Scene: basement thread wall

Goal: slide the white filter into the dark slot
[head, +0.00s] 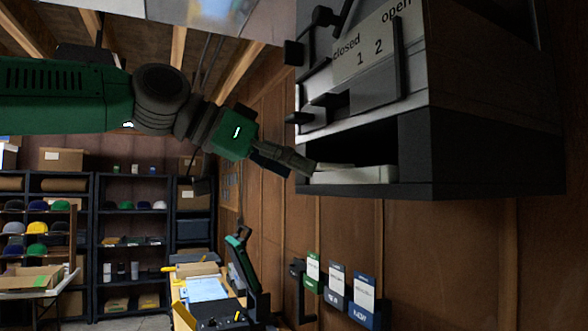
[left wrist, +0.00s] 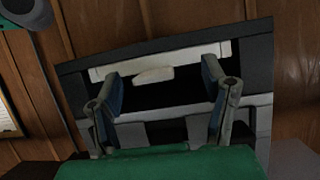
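The white filter (head: 352,175) lies low in the dark slot (head: 375,145) of the wall-mounted box, its front edge near the opening. In the left wrist view the filter (left wrist: 205,54) shows as a long pale bar with a short pale tab (left wrist: 153,75) on its front. My left gripper (head: 300,161) is at the slot's mouth, by the filter's left end. In the left wrist view its two fingers stand wide apart, one on each side of the tab, with nothing visibly clamped. The filter's back is hidden. My right gripper is not in view.
Above the slot is a panel (head: 375,48) marked "closed", "open", "1" and "2", with dark levers or handles around it. Labelled packets (head: 338,285) hang on the wood wall below. A yellow bench (head: 205,290) and shelves (head: 130,222) stand farther back.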

